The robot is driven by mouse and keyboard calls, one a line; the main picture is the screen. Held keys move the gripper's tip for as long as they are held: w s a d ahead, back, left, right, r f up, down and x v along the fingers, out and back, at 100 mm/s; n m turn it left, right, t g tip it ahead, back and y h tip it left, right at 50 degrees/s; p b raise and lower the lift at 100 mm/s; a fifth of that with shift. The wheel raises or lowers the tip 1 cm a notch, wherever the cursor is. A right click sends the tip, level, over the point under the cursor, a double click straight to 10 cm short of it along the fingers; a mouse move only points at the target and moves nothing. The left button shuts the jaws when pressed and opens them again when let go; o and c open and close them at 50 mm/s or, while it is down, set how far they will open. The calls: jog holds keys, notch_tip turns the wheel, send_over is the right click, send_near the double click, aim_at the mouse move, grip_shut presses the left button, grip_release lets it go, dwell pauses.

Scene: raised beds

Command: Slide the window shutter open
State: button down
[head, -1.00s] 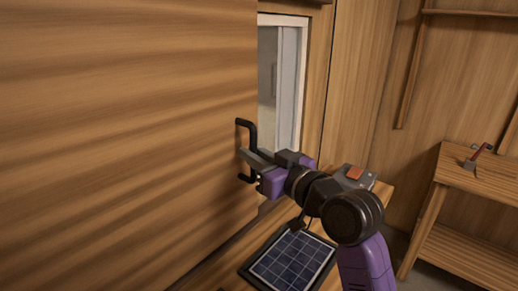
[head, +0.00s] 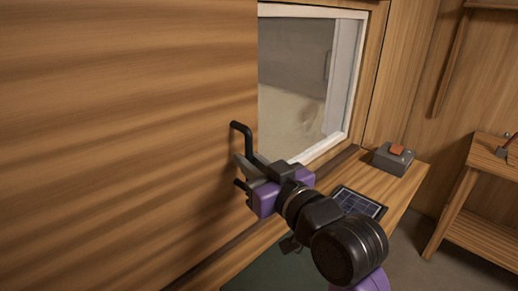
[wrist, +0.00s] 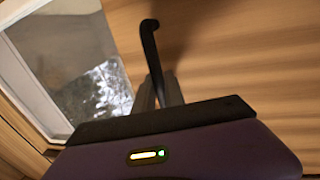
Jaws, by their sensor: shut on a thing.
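The wooden window shutter (head: 120,130) fills the left of the head view and covers the left part of the window. A black bar handle (head: 241,132) stands on the shutter near its right edge. In the wrist view the handle (wrist: 150,45) rises above the gripper body, and the fingers (wrist: 158,95) are partly hidden behind that body. The window (head: 305,90) has a white frame, and a wide stretch of its glass is uncovered right of the shutter.
A wooden bench (head: 395,192) runs below the window. A solar panel (head: 359,202) and a grey box with an orange top (head: 394,159) sit on it. A wooden shelf unit (head: 480,200) with a red-handled tool (head: 507,146) stands at the right.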

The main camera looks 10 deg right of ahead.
jog(key=shift+s+a, duration=0.5)
jog(key=shift+a, duration=0.2)
jog(key=c, duration=1.4)
grip_release()
jog(key=b+v, duration=0.1)
jog(key=v, duration=0.6)
jog(key=shift+s+d+b, duration=0.2)
jog(key=shift+s+b, duration=0.15)
jog(key=shift+r, duration=0.1)
